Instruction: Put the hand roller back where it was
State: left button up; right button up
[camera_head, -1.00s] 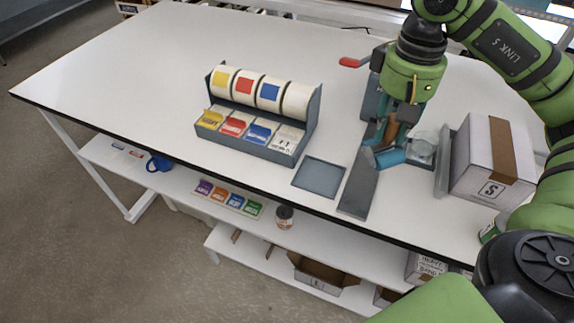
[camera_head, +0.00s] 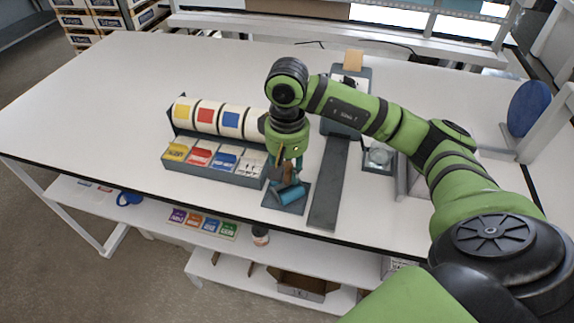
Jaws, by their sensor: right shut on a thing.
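My right gripper (camera_head: 287,172) hangs over the front of the table, shut on the hand roller. The hand roller (camera_head: 291,194) shows a blue-teal cylinder, slightly tilted, below the fingers; its handle is mostly hidden by them. A dark square pad (camera_head: 270,204) lies directly under the roller, beside the label dispenser. I cannot tell whether the roller touches the pad. My left gripper is not in view.
The label dispenser (camera_head: 215,168) with several rolls and bins stands just left of the gripper. A long grey strip (camera_head: 329,185) lies to the right. My right arm partly covers the items at right. The left of the white table (camera_head: 95,105) is clear.

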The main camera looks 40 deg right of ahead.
jog(key=shift+f, duration=0.25)
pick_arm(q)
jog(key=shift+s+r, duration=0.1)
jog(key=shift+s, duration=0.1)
pick_arm(e)
jog(key=shift+f, duration=0.2)
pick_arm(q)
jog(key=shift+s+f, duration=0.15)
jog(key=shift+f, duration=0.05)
pick_arm(e)
jog(key=o, duration=1)
jog(key=shift+c, duration=0.2)
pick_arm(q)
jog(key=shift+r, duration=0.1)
pick_arm(e)
jog(key=shift+r, duration=0.1)
